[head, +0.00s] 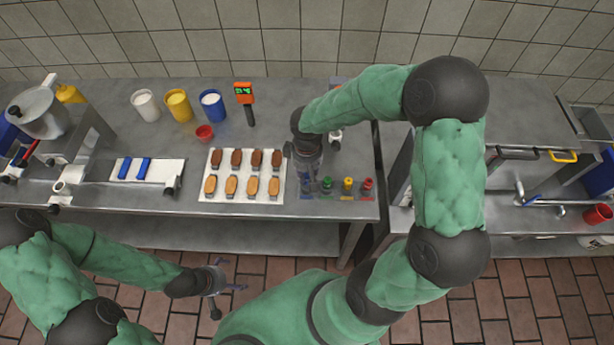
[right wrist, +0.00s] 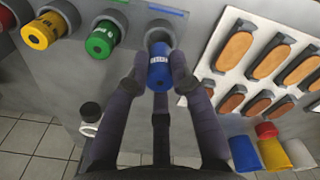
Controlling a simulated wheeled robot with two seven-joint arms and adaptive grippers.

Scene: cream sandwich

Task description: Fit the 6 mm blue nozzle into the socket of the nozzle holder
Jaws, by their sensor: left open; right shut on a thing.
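The blue nozzle (right wrist: 159,70) is between the fingertips of my right gripper (right wrist: 160,78) in the right wrist view. The gripper is shut on it. The nozzle's far end meets a grey ring-shaped cup (right wrist: 162,30) beside a blue label strip; I cannot tell whether it is seated inside or just above. In the head view my right gripper (head: 309,180) is low over the counter at the left end of the nozzle row and mostly hides the blue nozzle. My left gripper (head: 231,275) is open and empty, in front of the counter. I cannot identify the nozzle holder with certainty.
Green (head: 327,184), yellow (head: 348,185) and red (head: 367,186) nozzles stand close by to the right. A white tray (head: 204,195) of biscuits lies to the left. A small white part with a black top (right wrist: 89,118) stands behind. Cups line the back.

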